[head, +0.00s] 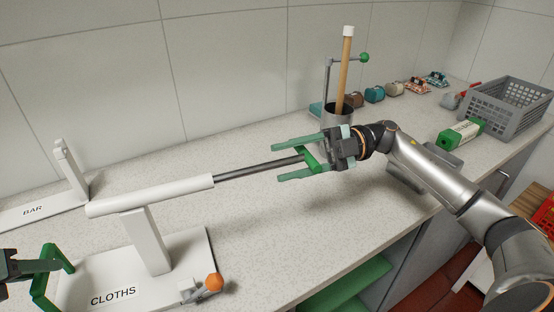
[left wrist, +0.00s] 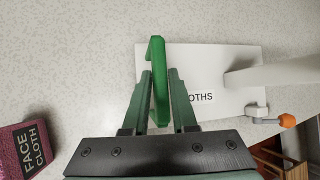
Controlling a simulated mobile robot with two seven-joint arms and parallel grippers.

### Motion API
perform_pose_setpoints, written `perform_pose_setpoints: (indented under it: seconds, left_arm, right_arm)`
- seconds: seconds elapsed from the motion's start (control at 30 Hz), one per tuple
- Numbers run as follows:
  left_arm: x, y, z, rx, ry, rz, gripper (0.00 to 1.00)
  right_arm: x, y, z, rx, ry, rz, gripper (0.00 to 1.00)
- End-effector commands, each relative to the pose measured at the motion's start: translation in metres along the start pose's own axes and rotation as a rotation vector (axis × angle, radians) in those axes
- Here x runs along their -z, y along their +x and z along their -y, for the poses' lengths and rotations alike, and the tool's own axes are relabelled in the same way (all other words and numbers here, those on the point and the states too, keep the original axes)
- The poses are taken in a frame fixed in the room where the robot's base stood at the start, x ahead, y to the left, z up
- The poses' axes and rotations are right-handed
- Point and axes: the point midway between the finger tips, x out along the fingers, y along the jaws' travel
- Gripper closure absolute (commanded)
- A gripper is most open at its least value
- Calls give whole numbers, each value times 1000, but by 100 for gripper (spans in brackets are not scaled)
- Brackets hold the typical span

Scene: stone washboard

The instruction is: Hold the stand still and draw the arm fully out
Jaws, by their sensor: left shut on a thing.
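The white stand (head: 152,242) labelled CLOTHS has a base plate, a post and a white tube (head: 150,194). A dark rod, the arm (head: 258,168), extends far out of the tube to the right and ends in a green handle (head: 311,159). My right gripper (head: 280,161) has its fingers spread either side of that handle; whether they touch it is unclear. My left gripper (left wrist: 158,95) is shut on a green grip (left wrist: 158,65) at the stand's left side, also partly visible in the head view (head: 46,280). Its join to the stand is unclear.
An orange-knobbed clamp (head: 213,282) sits at the stand's front, by the counter edge. A BAR stand (head: 66,180) is behind left. A pot with a wooden stick (head: 345,75), a green-and-white box (head: 461,133) and a grey crate (head: 515,108) are right. A face cloth box (left wrist: 28,147) lies left.

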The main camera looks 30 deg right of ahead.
Motion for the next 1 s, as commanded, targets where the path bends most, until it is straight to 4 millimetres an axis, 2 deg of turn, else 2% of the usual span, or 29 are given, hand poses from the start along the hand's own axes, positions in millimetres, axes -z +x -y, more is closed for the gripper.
perform_pose_setpoints:
  seconds: [0.03, 0.27, 0.37, 0.7, 0.83, 1.0]
  left_arm:
    - [7, 5, -4, -12, -7, -21, 100]
    - [7, 5, -4, -11, -8, -22, 100]
    - [7, 5, -4, -11, -8, -22, 100]
    - [7, 5, -4, -10, -8, -22, 100]
    - [7, 5, -4, -10, -8, -23, 100]
    - [7, 5, -4, -10, -8, -23, 100]
  right_arm:
    - [0, 1, 1, 0, -1, -1, 48]
    - [-1, -5, 2, 2, -2, 1, 48]
    - [-1, -18, 2, 1, -1, 3, 48]
    - [0, -91, 1, -3, -2, 4, 48]
    - [1, -109, 1, -3, -4, 1, 48]
    - [1, -120, 2, -1, -3, -1, 48]
